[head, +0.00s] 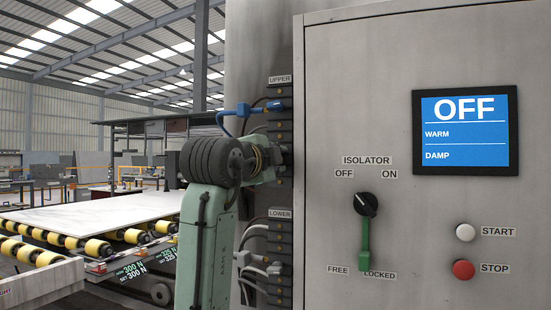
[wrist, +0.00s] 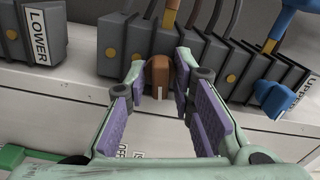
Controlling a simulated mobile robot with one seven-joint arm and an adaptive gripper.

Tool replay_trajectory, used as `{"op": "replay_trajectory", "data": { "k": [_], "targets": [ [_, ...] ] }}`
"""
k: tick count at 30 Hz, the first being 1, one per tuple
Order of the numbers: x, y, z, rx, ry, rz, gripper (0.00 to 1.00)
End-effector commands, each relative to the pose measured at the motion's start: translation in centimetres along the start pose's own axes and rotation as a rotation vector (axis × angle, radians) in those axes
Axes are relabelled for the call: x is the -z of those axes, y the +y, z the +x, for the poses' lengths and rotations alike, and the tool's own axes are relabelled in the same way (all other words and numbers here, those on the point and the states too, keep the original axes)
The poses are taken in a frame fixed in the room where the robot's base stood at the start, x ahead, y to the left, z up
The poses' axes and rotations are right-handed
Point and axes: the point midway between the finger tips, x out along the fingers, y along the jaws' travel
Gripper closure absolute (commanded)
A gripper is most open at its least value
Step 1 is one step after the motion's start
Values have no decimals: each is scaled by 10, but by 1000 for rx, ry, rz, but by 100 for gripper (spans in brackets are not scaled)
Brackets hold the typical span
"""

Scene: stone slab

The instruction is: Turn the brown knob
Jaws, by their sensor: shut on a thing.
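The brown knob (wrist: 159,68) shows in the wrist view among a row of dark grey connector blocks. A pale line on it points toward the bottom of the picture. My gripper (wrist: 161,79), with green fingers and purple pads, is shut on the knob, one fingertip on each side of it. In the head view my arm reaches to the side of the cabinet, between the upper and lower labels. The knob and the fingertips are hidden there.
A blue plug (wrist: 276,98) with a hose sits right of the fingers. Grey cable plugs (head: 258,262) hang by the lower label. The cabinet front has a black isolator switch (head: 366,204) with a green handle and a screen (head: 465,132) reading OFF. A slab (head: 95,218) lies left.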

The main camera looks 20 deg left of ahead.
Motion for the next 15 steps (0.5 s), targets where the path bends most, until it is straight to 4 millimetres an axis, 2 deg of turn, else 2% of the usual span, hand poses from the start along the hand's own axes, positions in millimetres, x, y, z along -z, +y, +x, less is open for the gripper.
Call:
{"op": "replay_trajectory", "data": {
  "k": [15],
  "targets": [
    [1,1,0,-2,2,111,100]
  ]
}}
